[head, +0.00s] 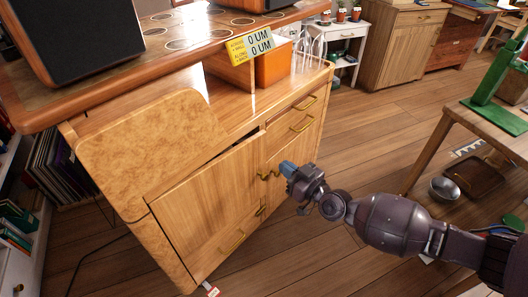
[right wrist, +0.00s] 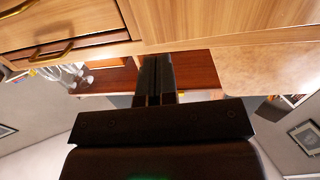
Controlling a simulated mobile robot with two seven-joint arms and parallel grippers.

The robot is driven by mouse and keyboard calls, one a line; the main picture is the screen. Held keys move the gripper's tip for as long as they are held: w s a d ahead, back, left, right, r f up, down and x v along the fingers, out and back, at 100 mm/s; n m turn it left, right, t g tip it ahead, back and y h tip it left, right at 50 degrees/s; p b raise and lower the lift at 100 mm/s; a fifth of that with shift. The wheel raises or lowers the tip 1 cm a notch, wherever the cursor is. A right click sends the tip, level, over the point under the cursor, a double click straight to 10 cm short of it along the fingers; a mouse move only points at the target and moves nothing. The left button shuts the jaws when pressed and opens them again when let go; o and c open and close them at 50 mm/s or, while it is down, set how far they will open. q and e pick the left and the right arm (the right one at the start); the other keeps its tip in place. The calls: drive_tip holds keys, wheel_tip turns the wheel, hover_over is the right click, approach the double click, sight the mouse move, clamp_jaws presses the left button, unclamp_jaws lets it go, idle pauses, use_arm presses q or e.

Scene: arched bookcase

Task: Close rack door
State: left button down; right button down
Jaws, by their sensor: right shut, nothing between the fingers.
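The rack is a light wooden cabinet (head: 283,143) with a burl side panel (head: 150,140). Its front door (head: 208,205) has plain wood grain. A dark gap runs along the door's top edge, so it looks slightly ajar. Small brass handles (head: 265,176) sit near the door's right edge. My right gripper (head: 284,168) has bluish fingertips just right of these handles; I cannot tell whether they touch the cabinet. In the right wrist view the dark fingers (right wrist: 154,78) are together and empty, with light wood panels above them. My left gripper is not in view.
Drawers with brass handles (head: 303,122) are above and right of the door. An orange box (head: 273,64) and glasses stand on the cabinet's upper level. A table with a green stand (head: 490,80) is at the right. Wooden floor (head: 375,115) is open between them.

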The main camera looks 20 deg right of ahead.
sight(259, 145)
drive_tip(key=b+x, duration=0.1)
drive_tip(key=x, duration=0.6)
drive_tip(key=shift+w+f+b, duration=0.25)
drive_tip(key=shift+b, duration=0.1)
drive_tip(key=shift+w+a+r, duration=0.1)
drive_tip(key=shift+w+a, duration=0.15)
drive_tip(key=shift+w, duration=0.3)
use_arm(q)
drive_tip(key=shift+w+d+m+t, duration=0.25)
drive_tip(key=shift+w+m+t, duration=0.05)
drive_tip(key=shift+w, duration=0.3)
use_arm(e)
drive_tip(key=shift+w+r, duration=0.1)
drive_tip(key=shift+w, duration=0.1)
drive_tip(key=shift+w+a, duration=0.1)
drive_tip(key=x, duration=0.3)
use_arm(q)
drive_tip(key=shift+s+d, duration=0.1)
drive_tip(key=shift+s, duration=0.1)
use_arm(e)
drive_tip(key=shift+w+r, duration=0.15)
drive_tip(key=shift+r, duration=0.2)
drive_tip(key=shift+r, duration=0.1)
